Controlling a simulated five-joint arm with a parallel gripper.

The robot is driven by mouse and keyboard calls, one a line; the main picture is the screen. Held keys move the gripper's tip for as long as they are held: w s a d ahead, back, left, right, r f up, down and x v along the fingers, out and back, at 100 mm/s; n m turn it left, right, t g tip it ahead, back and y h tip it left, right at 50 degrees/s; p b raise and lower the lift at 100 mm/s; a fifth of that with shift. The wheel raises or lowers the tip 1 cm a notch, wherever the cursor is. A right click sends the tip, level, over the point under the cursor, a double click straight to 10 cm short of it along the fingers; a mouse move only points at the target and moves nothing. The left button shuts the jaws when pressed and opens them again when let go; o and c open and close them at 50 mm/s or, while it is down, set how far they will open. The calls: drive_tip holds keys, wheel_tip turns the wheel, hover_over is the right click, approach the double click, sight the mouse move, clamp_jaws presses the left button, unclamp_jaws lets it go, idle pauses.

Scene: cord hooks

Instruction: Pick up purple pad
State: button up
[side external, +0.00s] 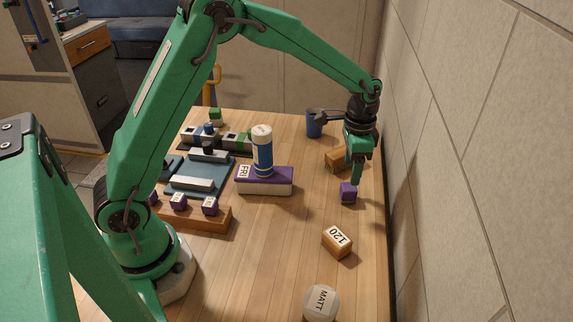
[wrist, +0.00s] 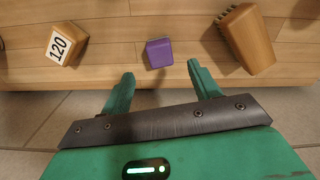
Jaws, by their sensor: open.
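A small purple pad (side external: 348,194), shaped like a block, lies on the wooden table near the wall-side edge in the side view. It also shows in the wrist view (wrist: 158,52), just beyond the fingertips and roughly centred between them. My gripper (side external: 356,180) points down close above the pad in the side view. In the wrist view my gripper (wrist: 160,72) has its two green fingers spread apart with nothing between them. I cannot tell the exact gap between fingertips and pad.
An orange block marked 120 (side external: 337,242) and a wooden brush-like piece (wrist: 247,38) lie either side of the pad. A round MATT piece (side external: 321,303) is at the front. A purple-topped FRI block (side external: 264,181) carries a blue-white bottle (side external: 262,150). The wall is close on the right.

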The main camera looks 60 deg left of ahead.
sight(349, 187)
drive_tip(key=shift+f, duration=1.35)
drive_tip(key=shift+f, duration=2.6)
drive_tip(key=c, duration=1.1)
drive_tip(key=shift+o, duration=0.2)
drive_tip(key=shift+r, duration=0.1)
